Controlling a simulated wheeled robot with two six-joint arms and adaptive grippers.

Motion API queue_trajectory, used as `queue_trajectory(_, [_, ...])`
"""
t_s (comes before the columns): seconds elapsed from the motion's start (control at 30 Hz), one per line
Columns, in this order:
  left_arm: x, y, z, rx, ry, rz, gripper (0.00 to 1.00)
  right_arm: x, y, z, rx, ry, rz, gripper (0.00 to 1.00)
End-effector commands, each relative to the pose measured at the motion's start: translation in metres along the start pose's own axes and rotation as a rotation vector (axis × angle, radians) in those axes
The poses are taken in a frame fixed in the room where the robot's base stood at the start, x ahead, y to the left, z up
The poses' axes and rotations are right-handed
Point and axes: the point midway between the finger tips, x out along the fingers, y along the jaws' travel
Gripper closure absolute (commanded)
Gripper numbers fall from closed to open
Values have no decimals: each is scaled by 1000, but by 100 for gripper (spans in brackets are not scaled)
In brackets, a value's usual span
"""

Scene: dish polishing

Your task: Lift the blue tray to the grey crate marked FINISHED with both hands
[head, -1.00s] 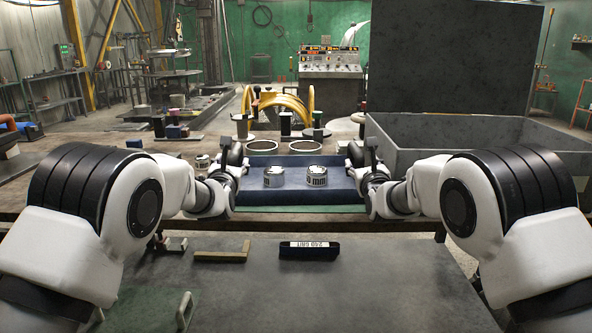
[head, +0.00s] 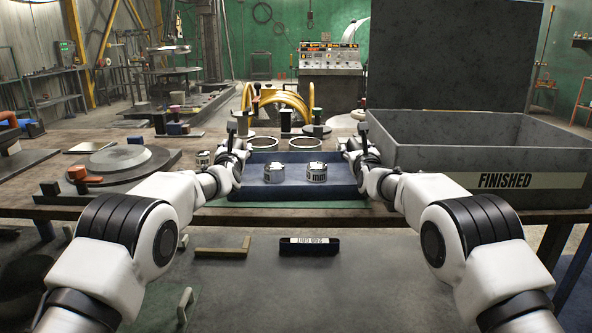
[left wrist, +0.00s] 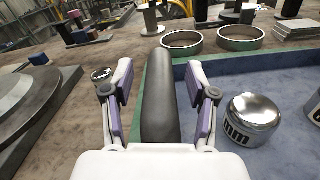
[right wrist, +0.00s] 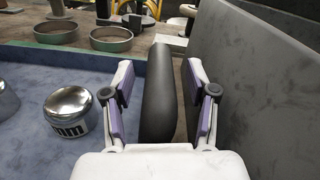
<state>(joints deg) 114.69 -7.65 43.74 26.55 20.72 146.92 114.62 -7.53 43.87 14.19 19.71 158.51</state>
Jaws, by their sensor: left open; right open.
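The blue tray (head: 290,190) lies on the bench and carries two shiny round metal pieces, one at left (head: 274,174) and one at right (head: 317,173). My left gripper (head: 236,146) is open at the tray's left end. In the left wrist view, its fingers stand on either side of a black handle (left wrist: 158,100). My right gripper (head: 356,146) is open at the right end. In the right wrist view, its fingers stand on either side of the other black handle (right wrist: 158,95). The grey crate (head: 560,192) marked FINISHED stands open right of the tray.
A raised grey panel (head: 450,60) stands behind the crate. The crate's wall (right wrist: 260,80) is close beside my right gripper. Two rings (head: 262,142) (head: 303,143) lie behind the tray. A round plate (head: 118,160) sits on the bench at left.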

Motion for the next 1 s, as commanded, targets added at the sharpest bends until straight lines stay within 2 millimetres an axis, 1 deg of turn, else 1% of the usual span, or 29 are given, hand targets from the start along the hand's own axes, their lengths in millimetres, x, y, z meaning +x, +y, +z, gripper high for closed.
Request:
queue_trajectory(0.23, [1,0,0,0,0,0,42,1,0,0,0,0,0,42])
queue_trajectory(0.27, [0,0,0,0,0,0,49,1,0,0,0,0,0,49])
queue_trajectory(0.3, [0,0,0,0,0,0,64,0,0,0,0,0,0,64])
queue_trajectory(0.37, [0,0,0,0,0,0,85,0,0,0,0,0,0,85])
queue_trajectory(0.4, [0,0,0,0,0,0,99,0,0,0,0,0,0,99])
queue_trajectory(0.67, [0,0,0,0,0,0,100,0,0,0,0,-1,0,100])
queue_trajectory(0.7, [0,2,8,0,-12,3,100,0,-2,8,0,-12,-3,100])
queue_trajectory(0.87, [0,2,12,0,-11,3,100,0,-2,12,0,-12,-3,100])
queue_trajectory(1.0, [0,5,24,0,-11,3,100,0,-5,24,0,-12,-3,100])
